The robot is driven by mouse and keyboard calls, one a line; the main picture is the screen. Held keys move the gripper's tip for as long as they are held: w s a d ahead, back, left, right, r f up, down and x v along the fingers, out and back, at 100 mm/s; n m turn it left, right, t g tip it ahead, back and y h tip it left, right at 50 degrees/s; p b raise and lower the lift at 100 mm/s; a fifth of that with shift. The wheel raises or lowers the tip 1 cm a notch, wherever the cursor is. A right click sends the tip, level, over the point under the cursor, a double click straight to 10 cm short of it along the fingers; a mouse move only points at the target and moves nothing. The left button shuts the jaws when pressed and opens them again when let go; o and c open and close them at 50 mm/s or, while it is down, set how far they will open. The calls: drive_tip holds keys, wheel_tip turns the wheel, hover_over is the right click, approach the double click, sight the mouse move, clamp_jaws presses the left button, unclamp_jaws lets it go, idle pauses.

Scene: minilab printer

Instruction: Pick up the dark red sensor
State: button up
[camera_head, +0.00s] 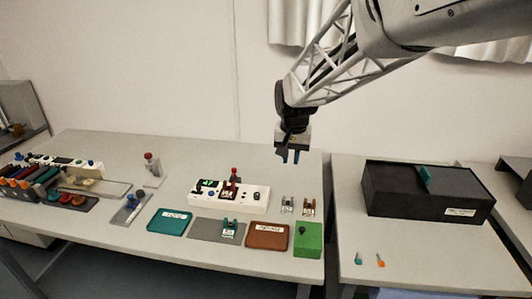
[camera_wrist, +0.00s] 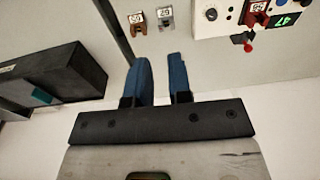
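A small dark red piece with a white label (camera_head: 229,190) sits on the white box (camera_head: 256,199); it also shows at the top right of the wrist view (camera_wrist: 257,14). A similar small brownish-red piece with a label (camera_head: 309,207) stands on the table right of the box, beside a grey one (camera_head: 287,204). The brownish piece also shows at the top of the wrist view (camera_wrist: 138,23). I cannot tell which one is the sensor. My gripper (camera_head: 291,157) has two blue fingers, apart and empty, high above the table behind these small pieces.
Teal (camera_head: 169,220) and brown (camera_head: 267,236) trays, a grey mat (camera_head: 205,229) and a green block (camera_head: 308,239) lie along the front. A black box (camera_head: 400,195) stands on the right table, beyond a gap. Several coloured parts crowd the far left.

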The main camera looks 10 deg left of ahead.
drive_tip(key=w+a+f, duration=0.6)
drive_tip(key=w+a, duration=0.1)
drive_tip(key=a, duration=0.4)
drive_tip(key=g, duration=0.1)
hover_over(232, 184)
wheel_tip(232, 184, down, 8)
drive_tip(key=shift+f, duration=0.1)
drive_tip(key=shift+f, duration=1.2)
drive_tip(key=shift+s, duration=0.1)
drive_tip(key=shift+f, duration=2.65)
clamp_jaws()
